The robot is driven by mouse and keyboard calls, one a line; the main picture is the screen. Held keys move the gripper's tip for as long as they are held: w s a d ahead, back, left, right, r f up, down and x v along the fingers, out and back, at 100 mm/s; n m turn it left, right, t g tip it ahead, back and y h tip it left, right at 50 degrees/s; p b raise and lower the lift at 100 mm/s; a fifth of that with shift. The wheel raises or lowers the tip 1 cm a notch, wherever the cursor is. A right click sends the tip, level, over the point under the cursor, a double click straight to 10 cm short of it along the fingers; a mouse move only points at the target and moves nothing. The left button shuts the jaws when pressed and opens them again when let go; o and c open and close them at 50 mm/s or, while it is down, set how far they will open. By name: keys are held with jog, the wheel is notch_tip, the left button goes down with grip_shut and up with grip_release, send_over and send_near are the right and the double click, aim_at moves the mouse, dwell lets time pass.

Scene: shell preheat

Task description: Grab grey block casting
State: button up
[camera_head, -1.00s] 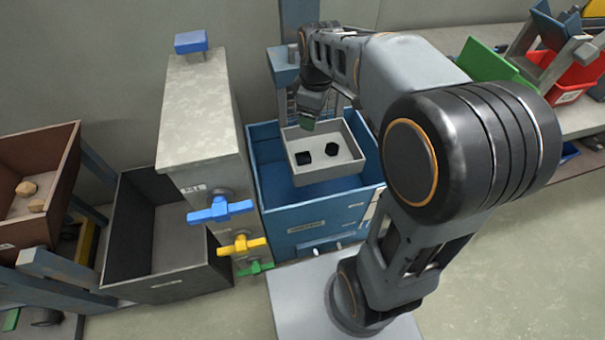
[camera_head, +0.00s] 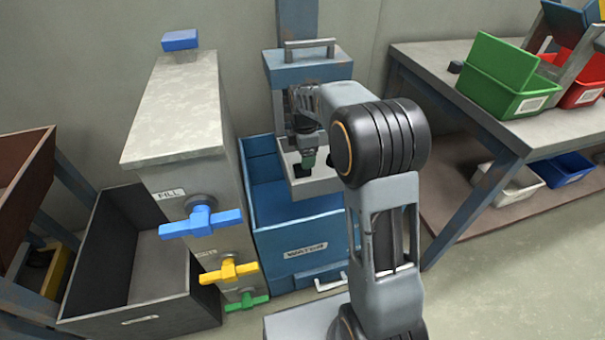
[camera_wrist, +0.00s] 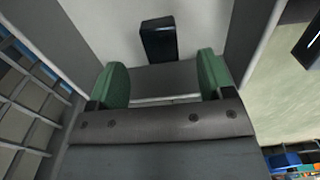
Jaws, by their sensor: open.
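A dark, nearly black block (camera_wrist: 158,38) lies on the light floor of a shallow grey tray in the wrist view. No block in view looks clearly grey. My gripper (camera_wrist: 163,75) is open, its green-padded fingers apart and nothing between them. The block is just beyond the fingertips, roughly in line with the gap. In the head view my gripper (camera_head: 308,158) hangs over the tray (camera_head: 312,187). A dark block (camera_head: 298,169) shows beside it, and my arm hides the tray's right part.
The tray sits over a blue water tank (camera_head: 305,250). A concrete pillar with blue, yellow and green valve handles (camera_head: 202,222) stands to the left, beside a dark open bin (camera_head: 140,320). A workbench (camera_head: 440,75) with green and red bins is at the right.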

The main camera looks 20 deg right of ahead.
jog(key=shift+f+b, duration=1.5)
jog(key=shift+f, duration=1.5)
jog(key=shift+r, duration=0.1)
jog(key=c, duration=1.1)
